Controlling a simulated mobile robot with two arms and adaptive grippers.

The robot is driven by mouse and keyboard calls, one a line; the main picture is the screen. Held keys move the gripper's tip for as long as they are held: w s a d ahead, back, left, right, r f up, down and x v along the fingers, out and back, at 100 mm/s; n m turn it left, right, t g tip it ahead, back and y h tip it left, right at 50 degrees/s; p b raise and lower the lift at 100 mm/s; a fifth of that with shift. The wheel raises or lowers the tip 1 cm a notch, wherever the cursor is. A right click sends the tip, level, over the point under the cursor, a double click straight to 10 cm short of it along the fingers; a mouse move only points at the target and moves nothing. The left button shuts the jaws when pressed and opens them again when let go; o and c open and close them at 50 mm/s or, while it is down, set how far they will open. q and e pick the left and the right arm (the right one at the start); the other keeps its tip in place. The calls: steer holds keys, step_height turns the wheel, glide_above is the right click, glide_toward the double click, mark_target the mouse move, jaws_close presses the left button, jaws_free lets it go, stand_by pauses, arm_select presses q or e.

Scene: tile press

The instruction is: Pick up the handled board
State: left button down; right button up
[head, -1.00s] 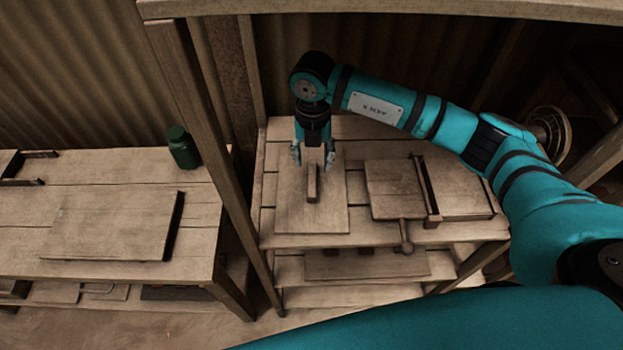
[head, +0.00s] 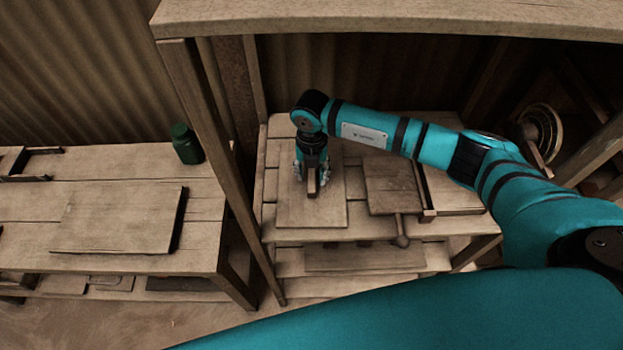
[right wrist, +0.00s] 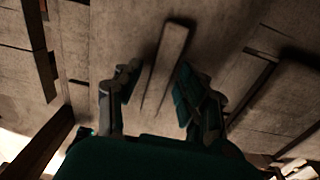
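The handled board (head: 300,214) lies flat on the top of the wooden stand, with a narrow bar handle (head: 313,183) on its upper face. My right gripper (head: 312,174) points straight down over the board, its fingers around the handle. In the right wrist view the handle (right wrist: 168,50) runs between the two fingers (right wrist: 155,92). They are spread, one on each side, with a gap visible at least on the left. The board is on the slats, not lifted. My left gripper is not in view.
A second board with a knobbed rod (head: 393,187) lies just right of the handled board. A wooden post (head: 215,150) and top beam frame the stand. On the left bench (head: 110,160) are a plain board (head: 120,217) and a green bottle (head: 186,146).

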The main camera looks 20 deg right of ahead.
jaws_close()
steer(key=shift+w+r, duration=0.1)
steer(key=shift+r, duration=0.05)
